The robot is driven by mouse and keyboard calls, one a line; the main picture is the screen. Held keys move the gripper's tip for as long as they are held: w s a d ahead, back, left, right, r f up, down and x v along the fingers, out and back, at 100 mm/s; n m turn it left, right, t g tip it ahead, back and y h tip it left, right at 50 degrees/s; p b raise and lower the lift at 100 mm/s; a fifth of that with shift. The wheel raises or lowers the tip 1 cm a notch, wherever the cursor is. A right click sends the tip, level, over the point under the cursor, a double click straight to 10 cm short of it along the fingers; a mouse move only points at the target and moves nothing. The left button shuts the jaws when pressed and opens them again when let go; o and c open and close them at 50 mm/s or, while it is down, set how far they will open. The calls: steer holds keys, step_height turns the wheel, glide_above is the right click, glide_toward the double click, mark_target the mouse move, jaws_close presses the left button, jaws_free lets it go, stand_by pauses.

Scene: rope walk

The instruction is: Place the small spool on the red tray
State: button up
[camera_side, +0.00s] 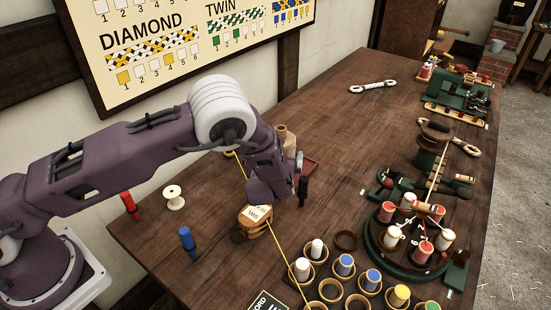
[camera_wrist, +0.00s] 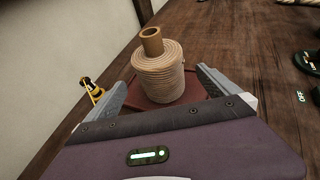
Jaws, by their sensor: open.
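The red tray (camera_wrist: 142,98) lies on the bench at the wall side, and its edge also shows in the side view (camera_side: 310,164). A large tan rope-wound spool (camera_wrist: 158,78) stands upright on it. A small tan cylinder with a hollow top (camera_wrist: 152,42), which looks like the small spool, sits upright on top of the large one. Whether it is loose cannot be told. My gripper (camera_wrist: 162,90) is open and empty, its fingers apart to either side of the large spool's lower part in the wrist view. In the side view my wrist partly hides the stack and tray.
A white spool (camera_side: 174,197) stands near the wall. A yellow line runs across the bench past a wooden block (camera_side: 256,219). Colored bobbins and a round dark carousel (camera_side: 408,242) fill the front right. A yellow-and-black item (camera_wrist: 92,87) is left of my fingers. The bench's middle is mostly clear.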

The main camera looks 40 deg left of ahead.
steer(key=s+a+r+n+g+y, duration=0.1)
steer(key=s+a+r+n+g, duration=0.4)
steer(key=s+r+n, duration=0.5)
steer(key=s+a+r+n+g+y, duration=0.1)
steer(key=s+a+r+n+g, duration=0.2)
steer(key=s+a+r+n, duration=0.6)
steer(key=s+d+r+n+h, duration=0.2)
steer(key=s+d+n, duration=0.2)
steer(key=s, duration=0.3)
steer(key=s+d+r+n+t+h, duration=0.1)
steer(key=s+d+r+n+h, duration=0.1)
steer(key=s, duration=0.5)
steer(key=s+d+r+n+h, duration=0.3)
steer(key=s+d+n+h, duration=0.1)
steer(key=s+d+n, duration=0.1)
steer(key=shift+s+d+n+t, duration=0.3)
steer(key=shift+s+d, duration=0.25)
steer(key=shift+s, duration=0.65)
